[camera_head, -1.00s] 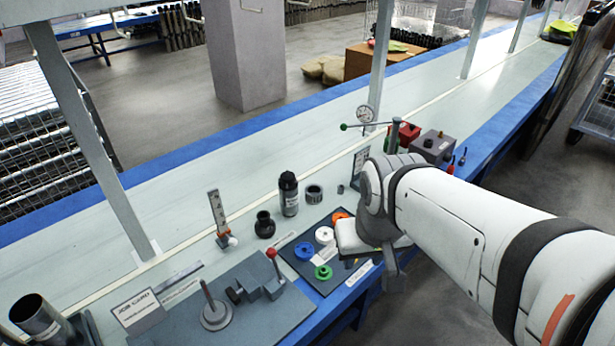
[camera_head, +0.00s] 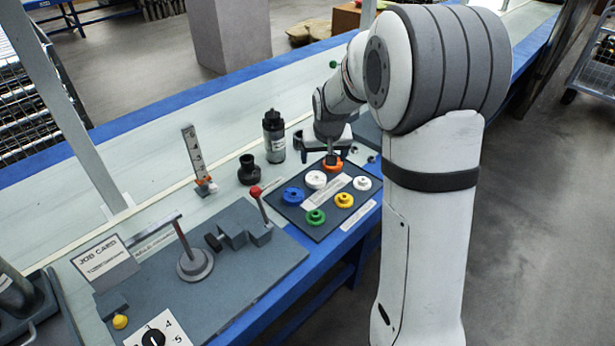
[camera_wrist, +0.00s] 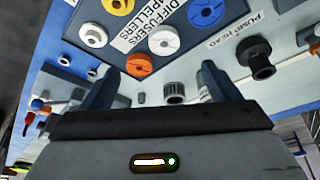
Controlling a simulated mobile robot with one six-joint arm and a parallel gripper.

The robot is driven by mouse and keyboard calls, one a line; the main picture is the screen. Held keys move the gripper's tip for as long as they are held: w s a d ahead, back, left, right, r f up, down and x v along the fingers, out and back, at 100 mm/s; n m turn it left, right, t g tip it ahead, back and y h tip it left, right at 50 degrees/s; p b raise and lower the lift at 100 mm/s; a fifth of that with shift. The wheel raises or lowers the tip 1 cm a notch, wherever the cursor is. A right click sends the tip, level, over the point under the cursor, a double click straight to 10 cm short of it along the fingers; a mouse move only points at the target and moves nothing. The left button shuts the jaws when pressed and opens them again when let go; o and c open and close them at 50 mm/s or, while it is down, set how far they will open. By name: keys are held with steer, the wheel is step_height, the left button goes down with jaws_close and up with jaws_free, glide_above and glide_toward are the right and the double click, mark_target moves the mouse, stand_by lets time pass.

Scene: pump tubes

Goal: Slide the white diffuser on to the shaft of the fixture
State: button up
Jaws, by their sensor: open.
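Two white discs lie on the dark tray (camera_head: 296,215). One white disc (camera_head: 316,180) sits between the blue and orange ones; it also shows in the wrist view (camera_wrist: 164,41). The other white disc (camera_head: 362,183) is at the tray's right and appears smaller in the wrist view (camera_wrist: 93,35). I cannot tell for certain which is the diffuser. The fixture's upright shaft (camera_head: 182,240) stands bare on a round grey base (camera_head: 195,266). My gripper (camera_head: 326,153) is open and empty near the orange disc (camera_head: 332,165), at the tray's far edge; its fingers show in the wrist view (camera_wrist: 157,75).
Blue (camera_head: 293,196), yellow (camera_head: 344,200) and green (camera_head: 315,217) discs share the tray. A black pump head (camera_head: 248,171) and dark cylinder (camera_head: 274,138) stand left of my gripper. A red-knobbed lever (camera_head: 257,200) rises between tray and shaft. A job card (camera_head: 104,258) stands left.

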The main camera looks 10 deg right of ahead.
steer(key=b, duration=0.2)
glide_toward(316, 176)
step_height(316, 176, down, 3)
steer(key=shift+w+r, duration=0.1)
steer(key=b+x, duration=0.1)
steer(key=x, duration=0.4)
steer(key=shift+a, duration=0.1)
steer(key=c, duration=1.1)
